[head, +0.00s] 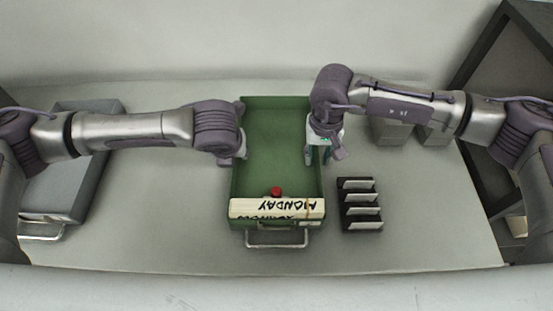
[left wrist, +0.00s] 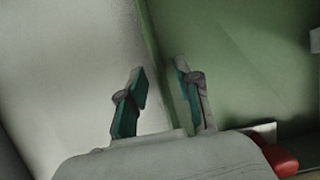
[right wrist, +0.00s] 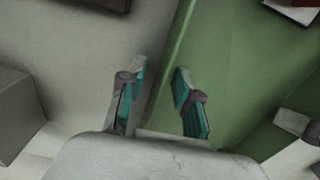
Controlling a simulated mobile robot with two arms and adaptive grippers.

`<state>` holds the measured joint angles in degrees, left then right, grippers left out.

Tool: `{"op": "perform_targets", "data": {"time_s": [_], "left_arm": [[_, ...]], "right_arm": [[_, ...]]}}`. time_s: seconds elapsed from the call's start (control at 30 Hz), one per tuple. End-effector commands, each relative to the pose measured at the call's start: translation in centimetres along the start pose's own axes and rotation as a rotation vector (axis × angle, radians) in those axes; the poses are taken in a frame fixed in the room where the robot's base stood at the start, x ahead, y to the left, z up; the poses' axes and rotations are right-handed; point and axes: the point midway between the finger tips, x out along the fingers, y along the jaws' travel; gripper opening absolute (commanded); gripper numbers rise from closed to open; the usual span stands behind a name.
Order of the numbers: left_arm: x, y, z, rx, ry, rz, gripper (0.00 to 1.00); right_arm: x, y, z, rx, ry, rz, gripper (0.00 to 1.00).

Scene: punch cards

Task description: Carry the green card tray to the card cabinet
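The green card tray (head: 276,178) lies on the light table in the middle of the head view, with a metal handle (head: 277,241) at its near end. My left gripper (head: 241,152) is at its left wall. In the left wrist view the fingers (left wrist: 160,88) stand apart on either side of the wall (left wrist: 150,40). My right gripper (head: 321,152) is at the right wall. In the right wrist view its fingers (right wrist: 161,88) stand apart around that wall (right wrist: 180,45). A dark open-fronted cabinet (head: 498,55) at the far right may be the card cabinet.
A grey tray (head: 70,170) lies at the left; grey blocks (head: 393,132) stand behind my right arm.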

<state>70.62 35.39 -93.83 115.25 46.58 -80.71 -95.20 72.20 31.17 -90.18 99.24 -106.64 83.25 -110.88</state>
Motion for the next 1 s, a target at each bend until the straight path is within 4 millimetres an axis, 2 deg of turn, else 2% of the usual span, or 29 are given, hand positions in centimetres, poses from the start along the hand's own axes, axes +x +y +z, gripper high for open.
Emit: {"op": "perform_targets", "data": {"time_s": [0.13,0.33,1.0], "left_arm": [[0.0,0.0,-0.02,0.0,0.0,0.0,0.33],[-0.02,0.0,-0.01,0.0,0.0,0.0,0.0],[-0.28,0.0,0.21,-0.001,-0.003,0.0,0.0]], "right_arm": [[0.0,-0.01,0.01,0.0,0.0,0.0,0.33],[-0.02,-0.01,0.01,0.0,0.0,0.0,0.0],[-0.32,-0.03,-0.07,0.0,0.002,-0.001,0.0]]}}
